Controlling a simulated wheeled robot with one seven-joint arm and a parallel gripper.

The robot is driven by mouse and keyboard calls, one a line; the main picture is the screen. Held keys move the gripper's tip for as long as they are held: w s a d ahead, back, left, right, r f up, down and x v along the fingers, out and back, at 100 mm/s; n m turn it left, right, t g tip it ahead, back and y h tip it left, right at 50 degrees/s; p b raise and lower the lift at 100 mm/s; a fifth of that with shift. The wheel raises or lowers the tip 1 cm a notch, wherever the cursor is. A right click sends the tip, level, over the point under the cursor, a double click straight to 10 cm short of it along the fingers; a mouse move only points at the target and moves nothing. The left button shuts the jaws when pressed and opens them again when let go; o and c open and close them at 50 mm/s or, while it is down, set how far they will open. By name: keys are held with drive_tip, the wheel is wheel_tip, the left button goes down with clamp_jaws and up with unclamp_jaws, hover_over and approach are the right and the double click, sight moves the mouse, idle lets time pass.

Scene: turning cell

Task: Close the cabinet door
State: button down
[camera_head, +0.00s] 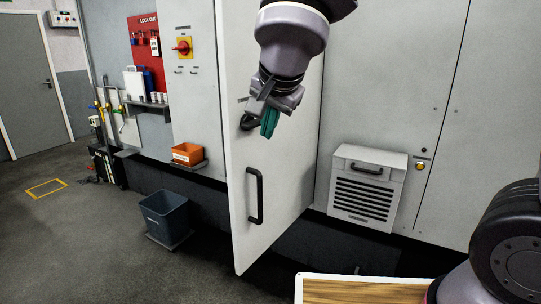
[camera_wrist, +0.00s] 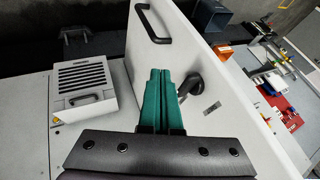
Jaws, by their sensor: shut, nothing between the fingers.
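The cabinet door (camera_head: 285,190) is a tall pale panel that stands swung open from the cabinet front. A black bar handle (camera_head: 255,196) is on its lower part. In the wrist view the door (camera_wrist: 220,100) runs diagonally, with the bar handle (camera_wrist: 153,24) near the top. My gripper (camera_head: 269,122) has green fingers that are shut together and empty. It is in front of the door's upper part, close to a dark rounded latch or knob (camera_head: 248,122). In the wrist view my gripper (camera_wrist: 160,75) points along the door beside the dark knob (camera_wrist: 190,86). I cannot tell whether they touch.
A vented box (camera_head: 366,188) with a handle juts from the cabinet front right of the door. A grey bin (camera_head: 165,215) stands on the floor at left, below an orange tray (camera_head: 187,154). A wood-topped surface (camera_head: 365,290) is at the bottom. Open floor lies at left.

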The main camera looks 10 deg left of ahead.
approach(244, 162)
wheel_tip(244, 162, down, 4)
drive_tip(key=w, duration=0.2)
drive_tip(key=shift+w+a+r, duration=0.15)
drive_tip(key=shift+w+a, duration=0.15)
drive_tip(key=shift+a, duration=0.15)
